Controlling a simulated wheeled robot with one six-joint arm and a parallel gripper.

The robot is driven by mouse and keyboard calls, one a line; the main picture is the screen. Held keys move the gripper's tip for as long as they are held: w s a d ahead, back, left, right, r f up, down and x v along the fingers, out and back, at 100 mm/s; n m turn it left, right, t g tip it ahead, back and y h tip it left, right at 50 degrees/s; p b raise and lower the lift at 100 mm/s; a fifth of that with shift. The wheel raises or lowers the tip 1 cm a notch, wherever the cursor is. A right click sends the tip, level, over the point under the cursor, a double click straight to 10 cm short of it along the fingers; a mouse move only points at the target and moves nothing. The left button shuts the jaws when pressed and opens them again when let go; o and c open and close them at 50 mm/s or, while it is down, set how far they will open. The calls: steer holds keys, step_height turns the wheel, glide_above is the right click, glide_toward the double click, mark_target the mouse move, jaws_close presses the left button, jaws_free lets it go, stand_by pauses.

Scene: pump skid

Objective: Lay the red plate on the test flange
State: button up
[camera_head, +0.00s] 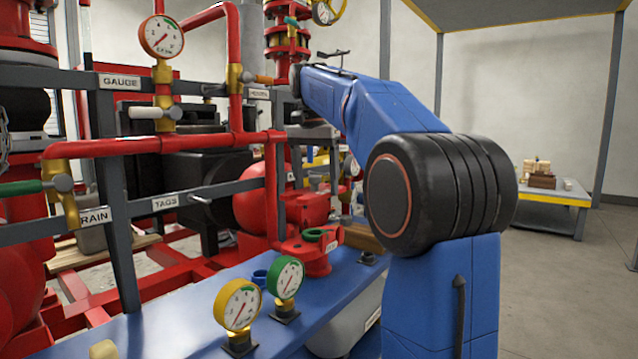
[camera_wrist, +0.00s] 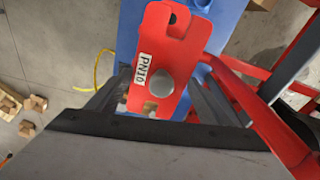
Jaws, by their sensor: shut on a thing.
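The red plate (camera_wrist: 168,48) fills the upper middle of the wrist view. It carries a white PN10 label, a round grey knob and a dark notch at its far end. My gripper (camera_wrist: 158,90) is shut on the plate, with a dark finger at each side; the exact contact is hard to see.
Two gauges, yellow (camera_head: 238,305) and green (camera_head: 286,278), stand on the bench near the flange. A blue ring (camera_head: 259,277) lies behind them. Red pipes (camera_head: 160,145) and grey rails cross the left. In the wrist view a red pipe (camera_wrist: 255,105) runs close to the right finger.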

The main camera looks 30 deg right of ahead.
steer(key=shift+f, duration=2.85)
steer(key=shift+f, duration=2.2)
steer(key=o, duration=1.6)
steer(key=r, duration=0.5)
steer(key=a+r, duration=0.1)
steer(key=r, duration=1)
steer(key=shift+s+a, duration=0.4)
steer(key=shift+s+a+r, duration=0.1)
steer(key=shift+r, duration=0.55)
steer(key=shift+s, duration=0.15)
